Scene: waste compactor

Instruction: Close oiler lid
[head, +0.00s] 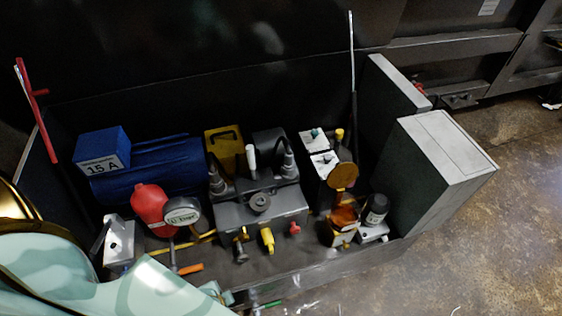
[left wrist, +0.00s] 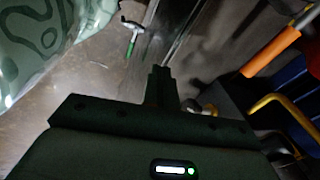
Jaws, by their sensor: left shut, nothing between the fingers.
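The oiler (head: 342,222) is an amber cup at the front right of the machine bay in the head view. Its round orange-brown lid (head: 343,176) stands raised above and behind the cup, so the oiler looks open. My left arm comes in from the lower left, and my left gripper (head: 226,296) is low near the bay's front edge, well to the left of the oiler and apart from it. In the left wrist view the left gripper's fingers (left wrist: 161,86) are together and empty. The oiler is not recognisable in that view. My right gripper is not in view.
A grey pump block (head: 262,212) with a yellow tap (head: 267,239) stands left of the oiler. A dark capped bottle (head: 377,209) and a large grey box (head: 435,170) stand to its right. An orange handle (left wrist: 271,52) shows in the left wrist view.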

